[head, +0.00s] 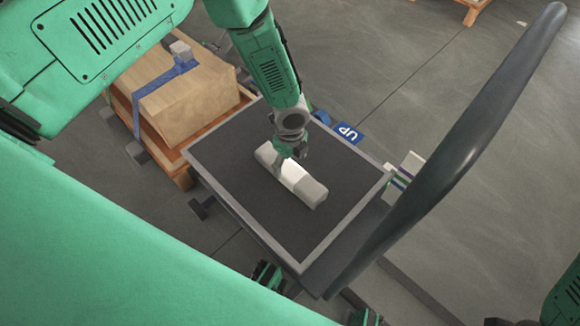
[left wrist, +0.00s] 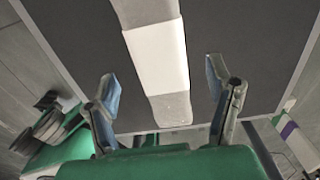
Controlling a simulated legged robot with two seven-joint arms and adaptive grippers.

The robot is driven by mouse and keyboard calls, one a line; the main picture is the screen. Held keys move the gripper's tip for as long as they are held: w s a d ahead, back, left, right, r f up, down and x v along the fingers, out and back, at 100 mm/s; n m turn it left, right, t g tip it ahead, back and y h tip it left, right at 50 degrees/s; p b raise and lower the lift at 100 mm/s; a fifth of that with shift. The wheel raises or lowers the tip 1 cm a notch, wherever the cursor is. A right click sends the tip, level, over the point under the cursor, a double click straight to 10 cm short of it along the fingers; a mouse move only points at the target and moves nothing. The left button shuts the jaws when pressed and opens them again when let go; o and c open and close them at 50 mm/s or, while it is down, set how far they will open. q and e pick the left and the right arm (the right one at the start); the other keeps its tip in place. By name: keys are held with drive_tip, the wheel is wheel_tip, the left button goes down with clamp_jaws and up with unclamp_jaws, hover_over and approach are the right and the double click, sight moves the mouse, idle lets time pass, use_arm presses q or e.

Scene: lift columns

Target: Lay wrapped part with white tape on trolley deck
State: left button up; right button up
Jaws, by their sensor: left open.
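The wrapped part (head: 313,193) is a pale grey block with a wide white tape band (left wrist: 158,55) around its middle. It lies on the dark trolley deck (head: 235,160), slanting across it, well inside the light rim. My left gripper (head: 287,154) is over the part's far side in the head view and hides some of it. In the left wrist view its two fingers (left wrist: 163,88) stand wide apart on either side of the part, with gaps to it. The left gripper is open.
A strapped cardboard box (head: 190,105) sits on a wooden pallet (head: 183,172) left of the trolley. The trolley's thick black handle (head: 455,150) rises on the right.

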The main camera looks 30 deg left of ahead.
sight(290, 169)
use_arm(q)
wheel_tip(290, 169, up, 6)
drive_tip(key=shift+f+p, duration=0.1)
drive_tip(key=shift+p, duration=0.85)
drive_tip(key=s+d+f+n+g+h, duration=0.15)
drive_tip(key=s+n, duration=0.35)
drive_tip(key=s, duration=0.5)
drive_tip(key=s+a+r+n+t, duration=0.1)
drive_tip(key=s+a+n, duration=0.3)
drive_tip(key=s+n, duration=0.4)
drive_tip(key=s+a+r+n+t+y, duration=0.1)
drive_tip(key=s+a+n, duration=0.3)
drive_tip(key=s+n, duration=0.4)
drive_tip(key=shift+s+a+r, duration=0.15)
drive_tip(key=shift+a+r, duration=0.25)
drive_tip(key=shift+r, duration=0.25)
drive_tip(key=shift+y, duration=0.25)
